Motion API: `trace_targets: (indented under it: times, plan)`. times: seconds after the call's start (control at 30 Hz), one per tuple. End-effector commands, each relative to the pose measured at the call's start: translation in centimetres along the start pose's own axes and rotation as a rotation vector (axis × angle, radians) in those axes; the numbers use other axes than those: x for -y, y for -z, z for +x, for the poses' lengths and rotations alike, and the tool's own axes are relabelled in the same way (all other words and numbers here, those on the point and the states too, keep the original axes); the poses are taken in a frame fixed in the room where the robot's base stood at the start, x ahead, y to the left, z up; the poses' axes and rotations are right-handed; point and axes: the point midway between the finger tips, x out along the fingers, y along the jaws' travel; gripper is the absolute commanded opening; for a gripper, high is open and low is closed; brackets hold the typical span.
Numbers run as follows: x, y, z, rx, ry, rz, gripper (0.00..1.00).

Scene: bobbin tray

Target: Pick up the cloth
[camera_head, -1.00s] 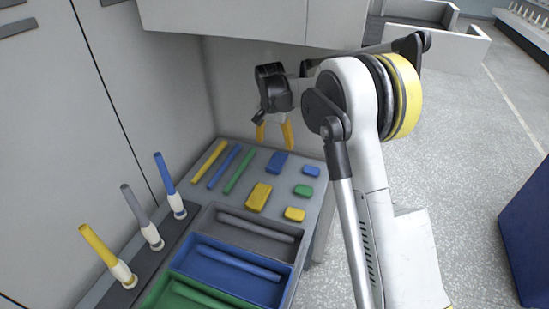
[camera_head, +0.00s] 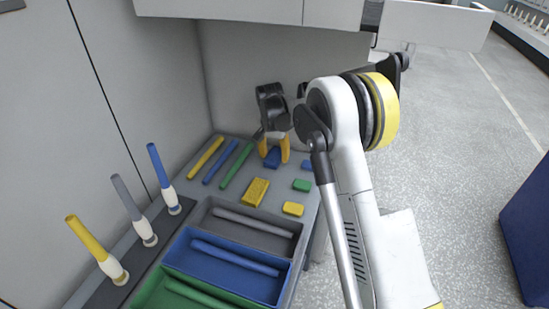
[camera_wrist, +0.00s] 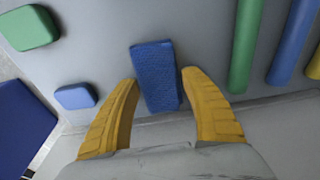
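The blue cloth (camera_head: 272,161), a folded rectangle with a textured surface, lies flat on the grey table top near its back edge. My gripper (camera_head: 274,150) is over it, pointing down. In the wrist view the cloth (camera_wrist: 156,72) lies between the two yellow fingertips of my gripper (camera_wrist: 159,80), with a small gap showing on each side. The gripper is open and holds nothing. Whether the fingertips are level with the cloth or above it, I cannot tell.
Yellow, blue and green rods (camera_head: 236,165) lie left of the cloth. A textured yellow block (camera_head: 256,192) and small blocks (camera_head: 293,209) lie nearby. Grey, blue and green trays (camera_head: 182,254) with rods sit in front. Upright coloured bobbins (camera_head: 165,180) stand at left. A cabinet overhangs the back.

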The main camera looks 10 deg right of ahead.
Motion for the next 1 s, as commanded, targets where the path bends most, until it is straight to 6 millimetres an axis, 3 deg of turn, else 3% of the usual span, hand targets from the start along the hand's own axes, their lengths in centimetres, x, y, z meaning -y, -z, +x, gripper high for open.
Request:
trace_targets:
  times: [0.03, 0.07, 0.1, 0.47, 0.57, 0.8, 1.0]
  plan:
    - [0.0, 0.0, 0.0, 0.000, 0.000, 0.000, 0.37]
    - [0.0, 0.0, 0.0, 0.000, 0.000, 0.000, 0.28]
    - [0.0, 0.0, 0.0, 0.000, 0.000, 0.000, 0.26]
    - [0.0, 0.0, -0.3, 0.000, 0.000, 0.000, 0.26]
    - [0.0, 0.2, -1.7, 0.000, 0.000, 0.000, 0.26]
    - [0.0, 1.0, -6.9, 0.000, 0.000, 0.000, 0.26]
    - [0.0, 1.4, -9.5, 0.000, 0.000, 0.000, 0.26]
